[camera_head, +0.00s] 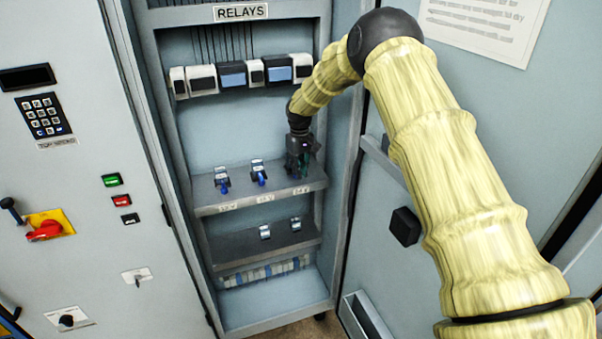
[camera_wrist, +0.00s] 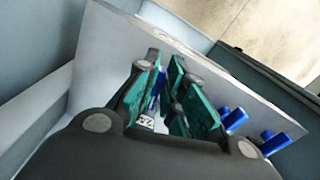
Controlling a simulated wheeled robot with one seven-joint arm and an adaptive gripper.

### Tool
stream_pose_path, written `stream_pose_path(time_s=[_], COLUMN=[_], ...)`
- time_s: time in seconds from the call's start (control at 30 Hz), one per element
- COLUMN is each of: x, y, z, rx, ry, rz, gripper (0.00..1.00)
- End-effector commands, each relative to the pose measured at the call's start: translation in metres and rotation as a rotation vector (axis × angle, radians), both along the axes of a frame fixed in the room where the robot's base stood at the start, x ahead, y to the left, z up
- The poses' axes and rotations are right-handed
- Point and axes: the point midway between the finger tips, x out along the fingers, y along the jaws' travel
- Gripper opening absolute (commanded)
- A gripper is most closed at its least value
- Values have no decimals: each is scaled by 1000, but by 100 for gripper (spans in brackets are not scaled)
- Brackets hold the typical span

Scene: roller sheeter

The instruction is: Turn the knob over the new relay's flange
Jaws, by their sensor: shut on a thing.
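My gripper (camera_head: 300,168) is at the right end of the upper shelf in the open relay cabinet, pointing down at the shelf. In the wrist view its green-padded fingers (camera_wrist: 163,88) are shut on a blue knob (camera_wrist: 157,90), a narrow strip of which shows between the pads. The relay and flange under this knob are mostly hidden by the fingers. Two more relays with blue knobs stand to the left on the same shelf, one in the middle (camera_head: 259,177) and one at the left (camera_head: 222,183). Their blue knobs also show at the right of the wrist view (camera_wrist: 235,118).
Several relays (camera_head: 232,75) line the rail above. The cabinet's right wall (camera_head: 340,160) is close beside my gripper. A panel with a red switch (camera_head: 45,230) is at the left.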

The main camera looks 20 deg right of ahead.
Motion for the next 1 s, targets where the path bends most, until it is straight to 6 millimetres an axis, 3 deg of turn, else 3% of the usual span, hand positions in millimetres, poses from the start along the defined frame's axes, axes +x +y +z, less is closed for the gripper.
stream_pose_path(time_s=[0.4,0.97,1.0], x=[2,3,2], y=[3,3,3], z=[3,4,4], rx=[-1,0,0], ry=[-7,-9,-9], rz=[-203,-237,-236], gripper=[0,0,16])
